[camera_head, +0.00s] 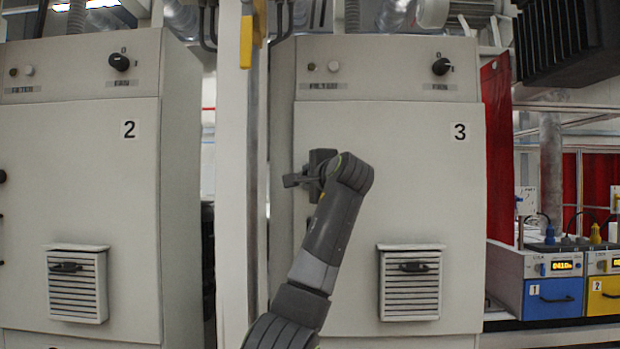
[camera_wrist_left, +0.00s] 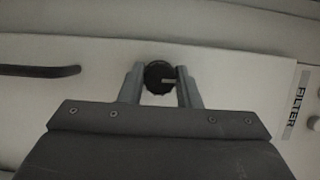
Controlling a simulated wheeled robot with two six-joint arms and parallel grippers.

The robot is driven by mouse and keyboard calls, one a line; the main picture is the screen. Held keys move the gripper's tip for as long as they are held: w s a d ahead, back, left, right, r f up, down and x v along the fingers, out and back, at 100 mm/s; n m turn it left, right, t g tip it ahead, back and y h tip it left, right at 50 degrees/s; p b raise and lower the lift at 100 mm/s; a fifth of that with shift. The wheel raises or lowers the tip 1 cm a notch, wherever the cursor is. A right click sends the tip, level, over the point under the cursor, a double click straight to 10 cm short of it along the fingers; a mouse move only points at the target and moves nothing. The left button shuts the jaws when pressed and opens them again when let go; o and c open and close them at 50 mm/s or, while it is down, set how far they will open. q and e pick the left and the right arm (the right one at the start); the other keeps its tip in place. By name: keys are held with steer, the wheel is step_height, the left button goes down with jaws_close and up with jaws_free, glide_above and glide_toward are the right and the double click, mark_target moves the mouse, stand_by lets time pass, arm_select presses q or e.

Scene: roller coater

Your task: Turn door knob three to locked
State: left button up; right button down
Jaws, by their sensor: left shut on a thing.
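Cabinet three (camera_head: 420,190) is a pale cabinet marked 3. Its door knob shows in the left wrist view as a round black knob (camera_wrist_left: 157,72) with a light pointer line, which points right in that picture, toward the FILTER label (camera_wrist_left: 298,99). My left gripper (camera_wrist_left: 160,88) is shut on the knob, one finger on each side. In the head view my left gripper (camera_head: 304,178) is at the left edge of the cabinet three door, and it hides the knob there. My right gripper is not in view.
A dark bar handle (camera_wrist_left: 40,71) lies left of the knob in the wrist view. Cabinet two (camera_head: 90,190) stands at left, with a pale post (camera_head: 233,180) between the cabinets. A vent box (camera_head: 410,285) juts from the door. Blue and yellow units stand at right.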

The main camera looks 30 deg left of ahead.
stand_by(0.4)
arm_select(q)
steer(key=o, duration=1)
steer(key=b+v, duration=0.9)
steer(key=v, duration=0.8)
steer(key=shift+s+d+r, duration=0.1)
steer(key=shift+d, duration=0.05)
